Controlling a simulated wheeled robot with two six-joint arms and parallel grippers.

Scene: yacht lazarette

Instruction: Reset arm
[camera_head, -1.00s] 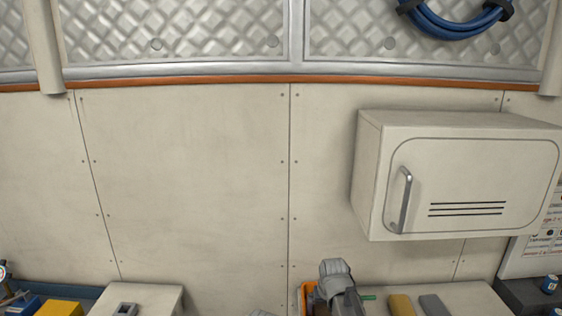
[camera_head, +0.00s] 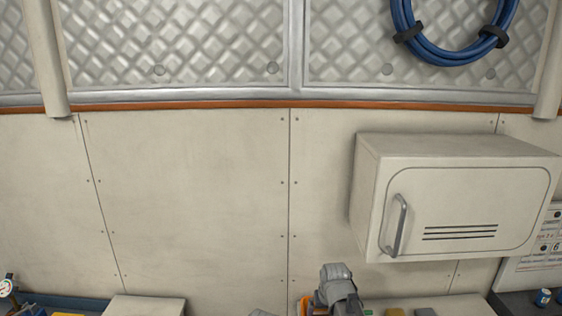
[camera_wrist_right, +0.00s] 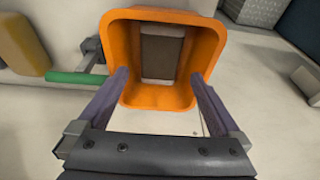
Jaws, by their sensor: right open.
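My right arm shows at the bottom of the head view, where its gripper cannot be made out. In the right wrist view my right gripper (camera_wrist_right: 158,76) is open, with its two fingers spread in front of an orange bin (camera_wrist_right: 117,45). Nothing is held between them. I cannot tell whether the fingers touch the bin. A brown-grey block-like thing (camera_wrist_right: 161,56) shows inside the bin. The bin also shows as a small orange patch in the head view (camera_head: 305,303), partly hidden by my arm. My left gripper is not in view.
A wall cabinet (camera_head: 460,200) with a metal handle (camera_head: 396,228) juts out at the right. A blue hose coil (camera_head: 450,50) hangs above it. A green rod (camera_wrist_right: 75,78) and a yellow-brown block (camera_wrist_right: 22,45) lie left of the bin. The left wall is clear.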

